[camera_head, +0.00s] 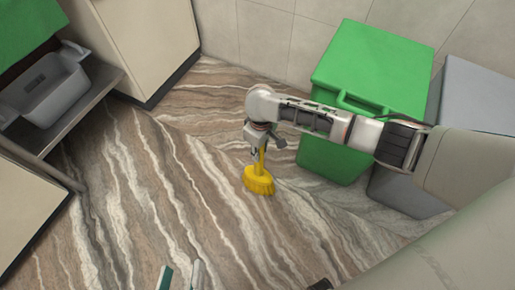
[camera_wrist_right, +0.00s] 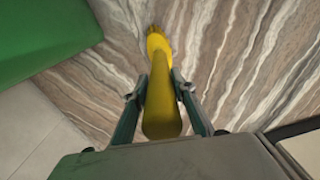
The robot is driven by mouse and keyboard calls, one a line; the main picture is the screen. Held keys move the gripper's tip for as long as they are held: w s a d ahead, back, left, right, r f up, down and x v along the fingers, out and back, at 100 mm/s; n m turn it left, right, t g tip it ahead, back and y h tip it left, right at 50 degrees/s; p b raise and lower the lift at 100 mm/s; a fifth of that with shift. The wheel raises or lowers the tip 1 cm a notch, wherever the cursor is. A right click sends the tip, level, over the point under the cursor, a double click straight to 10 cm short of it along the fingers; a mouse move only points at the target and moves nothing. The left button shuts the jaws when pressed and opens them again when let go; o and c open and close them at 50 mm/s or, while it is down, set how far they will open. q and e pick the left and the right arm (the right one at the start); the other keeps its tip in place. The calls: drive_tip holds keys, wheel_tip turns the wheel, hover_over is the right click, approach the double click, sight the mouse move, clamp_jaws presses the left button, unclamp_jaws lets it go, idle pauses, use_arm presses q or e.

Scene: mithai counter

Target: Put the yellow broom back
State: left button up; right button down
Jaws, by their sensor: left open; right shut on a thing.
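The yellow broom (camera_head: 259,180) is upright in the head view, its brush end down close to the floor; I cannot tell whether it touches. My right gripper (camera_head: 264,142) is shut on its handle. In the right wrist view the yellow handle (camera_wrist_right: 161,105) runs between the two fingers of my right gripper (camera_wrist_right: 160,92), with the brush end far off at the top. My left gripper (camera_head: 181,275) shows only its fingertips at the bottom edge of the head view, apart and with nothing between them.
A green bin (camera_head: 371,65) stands by the wall behind my right arm, with a grey bin (camera_head: 478,95) beside it. A grey tub (camera_head: 48,90) sits on a low shelf at the left. A cream cabinet (camera_head: 138,40) stands at the back left. The striped floor (camera_head: 130,190) between is clear.

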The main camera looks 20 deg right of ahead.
drive_tip(key=shift+w+r, duration=0.15)
drive_tip(key=shift+r, duration=0.1)
drive_tip(key=shift+f, duration=0.25)
drive_tip(key=c, duration=1.7)
unclamp_jaws()
